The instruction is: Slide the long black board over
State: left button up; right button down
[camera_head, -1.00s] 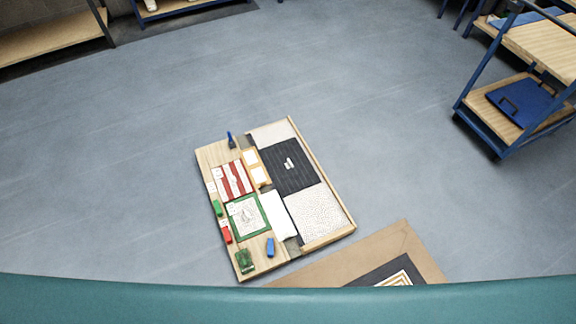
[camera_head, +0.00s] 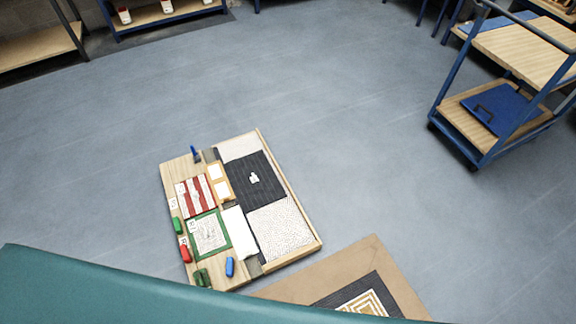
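A black ribbed board (camera_head: 258,182) with a small white piece on it lies in the right part of a wooden tray (camera_head: 290,263) on the floor. It sits between a plain off-white panel (camera_head: 238,147) above and a white speckled panel (camera_head: 279,229) below. To its left are an orange-framed piece (camera_head: 219,181), a red-and-white striped panel (camera_head: 195,196), a green-framed panel (camera_head: 210,234) and a white panel (camera_head: 238,233). Neither of my grippers is in view.
Small blue, green and red blocks (camera_head: 185,250) lie along the tray's left and lower edges. A brown-bordered mat (camera_head: 372,258) is at the lower right. A blue cart (camera_head: 480,140) stands at the right. Shelves line the back. The floor between is clear.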

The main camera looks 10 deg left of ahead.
aim_at(257, 185)
jog(key=i+l+z, duration=0.3)
jog(key=l+z, duration=0.15)
jog(key=i+l+z, duration=0.85)
jog(key=i+l+u, duration=0.15)
jog(key=i, duration=0.3)
jog(key=i+u, duration=0.15)
jog(key=i, duration=0.25)
jog(key=i+j+u, duration=0.15)
jog(key=i+u, duration=0.25)
jog(key=i+j+u, duration=0.1)
jog(key=u, duration=0.3)
jog(key=i+l+u, duration=0.1)
jog(key=i+u, duration=0.3)
jog(key=i+l+u, duration=0.15)
jog(key=i+u, duration=0.25)
jog(key=i+j+u, duration=0.1)
jog(key=i+u, duration=0.3)
jog(key=i, duration=0.2)
jog(key=i+l+u, duration=0.1)
jog(key=i+u, duration=0.6)
jog(key=u, duration=0.2)
jog(key=i+u, duration=0.25)
jog(key=u, duration=0.2)
jog(key=i+l+u, duration=0.2)
jog(key=u, duration=0.25)
